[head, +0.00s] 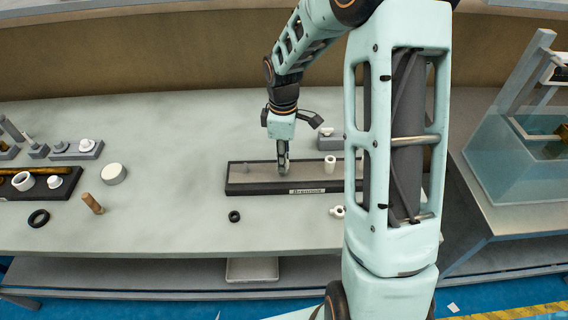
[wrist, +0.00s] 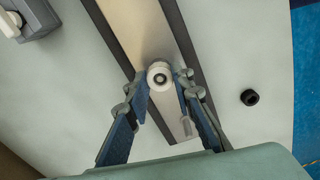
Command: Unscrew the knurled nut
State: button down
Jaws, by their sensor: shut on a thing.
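My gripper (head: 283,170) points down over the dark-rimmed tray (head: 240,189) near the middle of the bench. In the wrist view, my gripper (wrist: 162,80) has its two blue-grey fingers on either side of a white round piece with a grey centre, the knurled nut (wrist: 159,75). The fingers are shut on it. In the head view the fingers hide the nut. Its knurling and whatever is under it cannot be made out.
A white cylinder (head: 330,162) stands on the tray to the right of my gripper. A black ring (head: 234,216) and a white fitting (head: 337,211) lie in front. A grey block (wrist: 38,15) is behind. Bare bench lies between.

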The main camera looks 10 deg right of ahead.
jog(key=n+p, duration=0.1)
jog(key=n, duration=0.2)
jog(key=shift+r+p, duration=0.15)
jog(key=shift+p, duration=0.25)
jog(key=shift+n, duration=0.8)
jog(key=c, duration=2)
grip_release()
jog(key=shift+r+p, duration=1.45)
jog(key=shift+p, duration=0.05)
